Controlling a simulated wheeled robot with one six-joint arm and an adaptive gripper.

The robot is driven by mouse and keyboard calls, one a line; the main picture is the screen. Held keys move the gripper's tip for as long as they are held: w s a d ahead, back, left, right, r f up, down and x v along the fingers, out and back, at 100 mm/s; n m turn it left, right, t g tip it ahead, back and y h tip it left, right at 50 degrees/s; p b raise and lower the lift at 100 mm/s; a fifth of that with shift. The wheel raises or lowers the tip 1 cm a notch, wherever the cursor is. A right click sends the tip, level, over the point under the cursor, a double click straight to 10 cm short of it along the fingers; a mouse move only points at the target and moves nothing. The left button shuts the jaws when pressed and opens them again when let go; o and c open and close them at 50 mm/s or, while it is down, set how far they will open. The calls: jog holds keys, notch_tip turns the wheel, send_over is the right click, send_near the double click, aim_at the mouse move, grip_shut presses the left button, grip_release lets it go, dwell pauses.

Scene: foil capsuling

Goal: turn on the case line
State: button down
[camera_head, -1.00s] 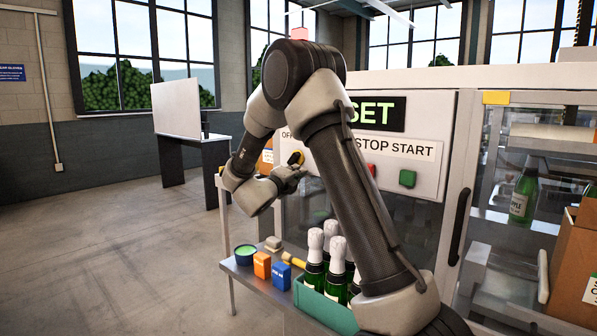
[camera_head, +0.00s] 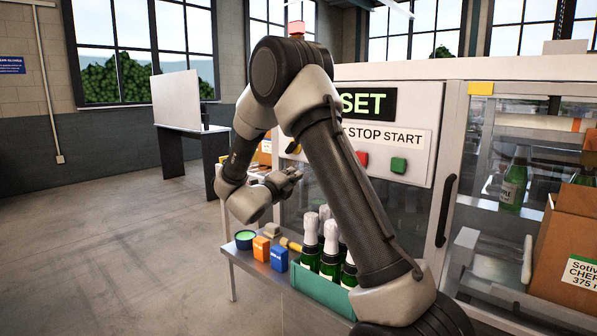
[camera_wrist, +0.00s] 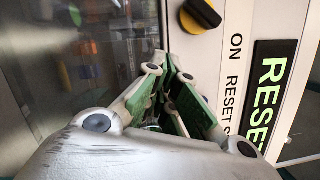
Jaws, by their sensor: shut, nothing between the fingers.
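The case line's control panel shows in the head view with a green START button (camera_head: 398,165), a red STOP button (camera_head: 362,158) and a display (camera_head: 366,103) of which "SET" shows. My arm hides the panel's left part. My gripper (camera_head: 294,172) is shut and empty, in front of the machine's window and below the panel's left part. In the wrist view the gripper (camera_wrist: 168,62) is apart from the switch.
A cardboard box (camera_head: 566,245) stands at right. The floor at left is open.

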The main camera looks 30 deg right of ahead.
jog(key=shift+v, duration=2.2)
jog(key=shift+w+f, duration=0.1)
jog(key=shift+f, duration=0.05)
jog(key=w+a+f+n+t+y, duration=0.2)
jog(key=w+a+f+n+y, duration=0.3)
jog(key=a+f+n+y, duration=0.55)
jog(key=s+a+f+n+g+y, duration=0.1)
jog(key=s+a+n+g+y, duration=0.5)
jog(key=s+n, duration=0.6)
jog(key=s+d+r+n, duration=0.3)
jog(key=s+d+r, duration=0.1)
jog(key=s, duration=0.6)
jog(key=s+d+r+n+g, duration=0.1)
jog(key=s+d+r+n, duration=0.3)
jog(key=s, duration=0.6)
jog(key=s+d+r+n+g, duration=0.1)
jog(key=s+d+r+n, duration=0.2)
jog(key=s, duration=0.7)
notch_tip(320, 180, up, 3)
jog(key=shift+s+d+f+n, duration=0.15)
jog(key=shift+s+d+n, duration=0.25)
jog(key=shift+d, duration=0.7)
